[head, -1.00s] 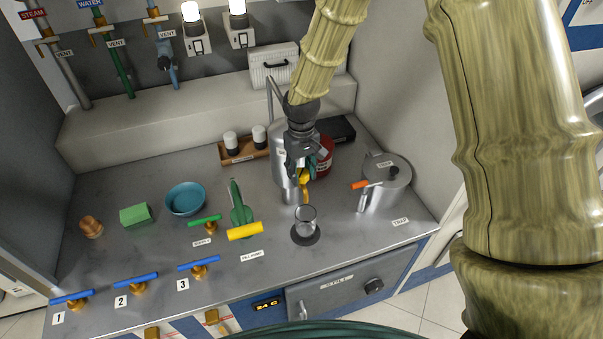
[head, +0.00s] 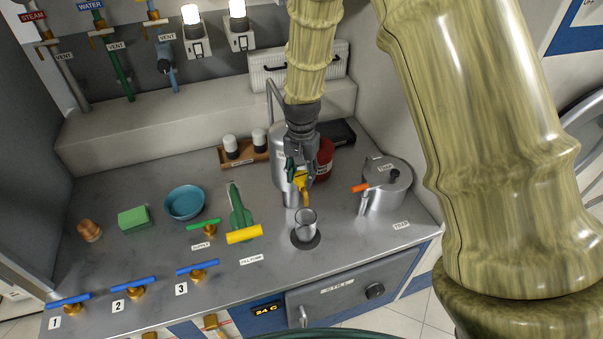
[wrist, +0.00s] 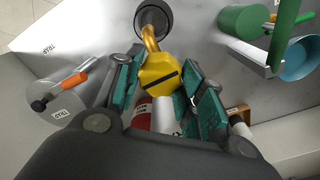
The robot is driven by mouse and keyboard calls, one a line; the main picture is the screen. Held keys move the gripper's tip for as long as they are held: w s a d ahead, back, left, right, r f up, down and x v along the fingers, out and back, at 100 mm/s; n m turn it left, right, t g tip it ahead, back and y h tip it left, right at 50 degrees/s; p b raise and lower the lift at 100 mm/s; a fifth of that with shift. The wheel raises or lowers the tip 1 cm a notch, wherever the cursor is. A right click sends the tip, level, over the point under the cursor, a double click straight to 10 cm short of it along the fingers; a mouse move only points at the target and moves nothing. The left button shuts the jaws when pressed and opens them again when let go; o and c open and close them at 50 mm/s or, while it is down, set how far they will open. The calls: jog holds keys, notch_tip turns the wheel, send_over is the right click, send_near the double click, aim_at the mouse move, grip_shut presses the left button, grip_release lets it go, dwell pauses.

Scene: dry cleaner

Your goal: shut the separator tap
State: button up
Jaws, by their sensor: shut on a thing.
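The separator is a silver cylinder (head: 281,160) at the back of the counter, partly hidden behind my gripper. Its tap has a yellow hexagonal knob (wrist: 158,73) with a black line across it and a brass spout (wrist: 150,39). In the wrist view the black line lies roughly crosswise to the spout. My gripper (head: 298,172) is shut on the yellow knob, with a teal finger pad on each side of it. A clear glass (head: 305,226) stands below the spout on a dark round pad (head: 317,242).
A silver trap pot (head: 387,187) with an orange handle stands to the right. A red container (head: 325,160) is close behind my gripper.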

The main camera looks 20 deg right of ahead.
aim_at(302, 175)
jog(key=shift+m, duration=0.6)
jog(key=o, duration=1)
jog(key=shift+o, duration=0.2)
jog(key=shift+r, duration=0.1)
notch_tip(302, 175, up, 12)
dwell(0.3)
